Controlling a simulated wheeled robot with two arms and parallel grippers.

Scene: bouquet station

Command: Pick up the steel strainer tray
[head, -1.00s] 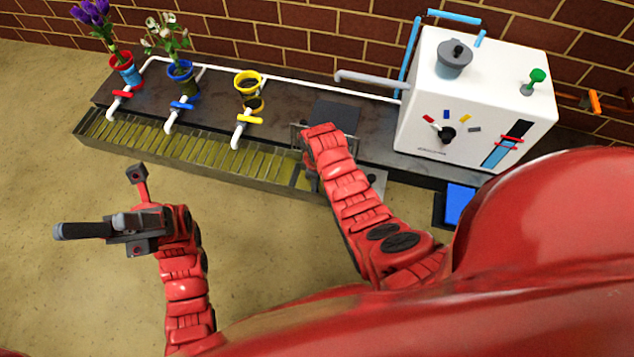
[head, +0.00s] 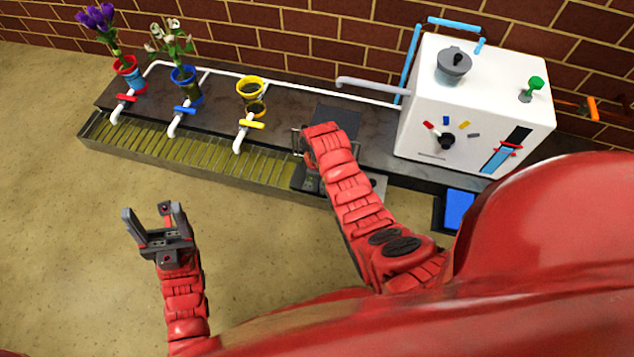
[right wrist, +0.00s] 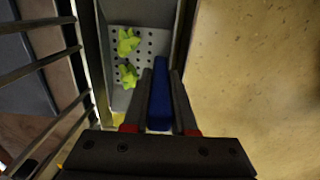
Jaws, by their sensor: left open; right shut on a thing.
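The steel strainer tray (right wrist: 148,45) shows in the right wrist view as a grey perforated plate with yellow-green scraps on it. Its blue handle (right wrist: 160,98) lies between the fingers of my right gripper (right wrist: 160,78), which is shut on it. In the head view, my right gripper is mostly hidden by my arm at the right end of the trough. A dark grey piece (head: 304,178) shows there beside the arm; I cannot tell whether it is the tray. My left gripper (head: 153,212) is open and empty, in front of the trough at the left.
The long slatted trough (head: 200,158) runs along the counter front. Red, blue and yellow pots (head: 251,85) stand behind it by white taps. A white machine (head: 475,105) stands at the right. Metal bars (right wrist: 45,60) lie close left of my right gripper. The floor in front is clear.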

